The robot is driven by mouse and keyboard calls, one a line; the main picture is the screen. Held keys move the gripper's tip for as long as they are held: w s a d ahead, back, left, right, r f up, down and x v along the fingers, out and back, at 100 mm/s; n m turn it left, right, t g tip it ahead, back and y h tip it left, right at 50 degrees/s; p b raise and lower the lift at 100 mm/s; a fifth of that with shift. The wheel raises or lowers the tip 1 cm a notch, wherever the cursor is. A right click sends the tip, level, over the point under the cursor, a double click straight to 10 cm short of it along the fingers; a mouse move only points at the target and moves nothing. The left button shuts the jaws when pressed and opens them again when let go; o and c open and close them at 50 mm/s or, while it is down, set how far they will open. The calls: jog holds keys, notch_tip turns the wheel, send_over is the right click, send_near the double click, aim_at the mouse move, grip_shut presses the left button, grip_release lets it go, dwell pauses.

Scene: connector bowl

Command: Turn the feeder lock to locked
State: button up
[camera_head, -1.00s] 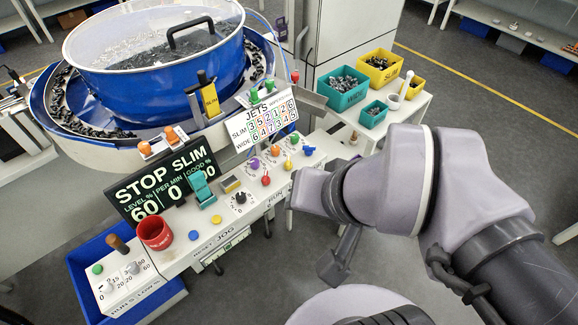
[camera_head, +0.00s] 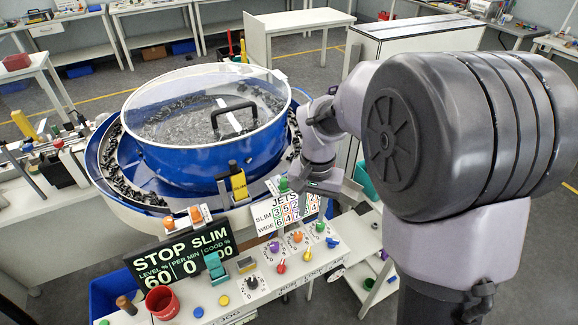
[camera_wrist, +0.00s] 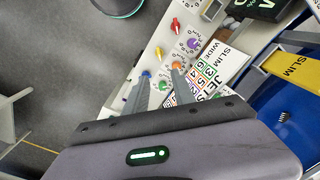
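The control panel (camera_head: 262,275) carries coloured knobs in two rows: purple (camera_head: 274,246), orange (camera_head: 297,236) and green (camera_head: 319,227) behind, and red (camera_head: 281,267), yellow (camera_head: 307,255) and blue (camera_head: 332,242) in front. A label on its front edge near the yellow and red knobs seems to read LOCK. Which knob is the feeder lock, and its setting, I cannot tell for sure. In the wrist view my gripper (camera_wrist: 162,72) is open and empty. Its fingers point over the blue (camera_wrist: 146,73), green (camera_wrist: 163,86) and orange (camera_wrist: 178,65) knobs, apparently above them.
The blue feeder bowl (camera_head: 205,155) with a clear lid stands behind the panel. A yellow SLIM handle (camera_head: 239,186), the JETS card (camera_head: 285,213), a black display (camera_head: 180,262) and a red cup (camera_head: 162,302) crowd around the knobs. Floor in front is clear.

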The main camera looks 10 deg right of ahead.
aim_at(308, 252)
notch_tip(308, 252, down, 18)
jog(key=b, duration=0.6)
jog(key=shift+f, duration=0.15)
grip_shut()
